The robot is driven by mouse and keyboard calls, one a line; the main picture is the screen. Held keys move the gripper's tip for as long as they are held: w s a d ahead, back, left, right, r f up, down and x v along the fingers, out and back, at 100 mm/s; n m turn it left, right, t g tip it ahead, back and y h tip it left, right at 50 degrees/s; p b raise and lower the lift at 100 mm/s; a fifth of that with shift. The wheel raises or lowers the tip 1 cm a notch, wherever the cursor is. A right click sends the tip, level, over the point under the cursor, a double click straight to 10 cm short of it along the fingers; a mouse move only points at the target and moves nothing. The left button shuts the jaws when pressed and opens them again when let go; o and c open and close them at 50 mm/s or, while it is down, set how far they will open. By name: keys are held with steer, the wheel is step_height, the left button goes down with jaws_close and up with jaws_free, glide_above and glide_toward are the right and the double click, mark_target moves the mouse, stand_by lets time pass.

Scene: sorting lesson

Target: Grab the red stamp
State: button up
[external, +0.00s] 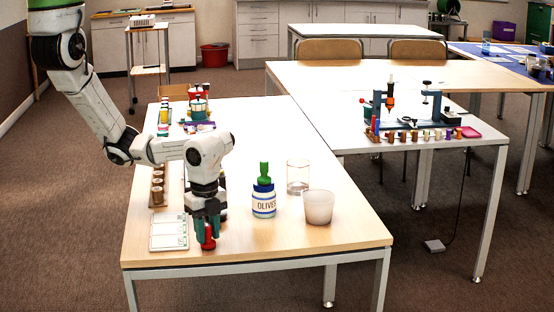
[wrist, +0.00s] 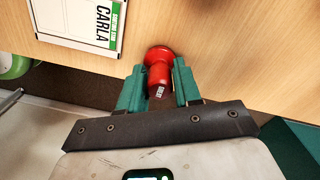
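The red stamp (wrist: 159,72) is upright on the wooden tabletop between the two green fingers of my gripper (wrist: 160,78) in the wrist view. A small label with lettering shows on its near end. The fingers lie very close along both sides of it; I cannot tell whether they touch or press it. In the external view the stamp (external: 208,240) is near the table's front left corner. My gripper (external: 206,222) points down over it, with the fingertips around its upper part.
A white card (external: 168,232) lies just left of the stamp. An olives bottle (external: 264,202) with a green top, a clear glass (external: 298,176) and a frosted cup (external: 318,207) stand to the right. The table's front edge (external: 260,257) is close; the front right tabletop is clear.

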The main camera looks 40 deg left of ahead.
jaws_close()
steer(key=shift+r, duration=0.1)
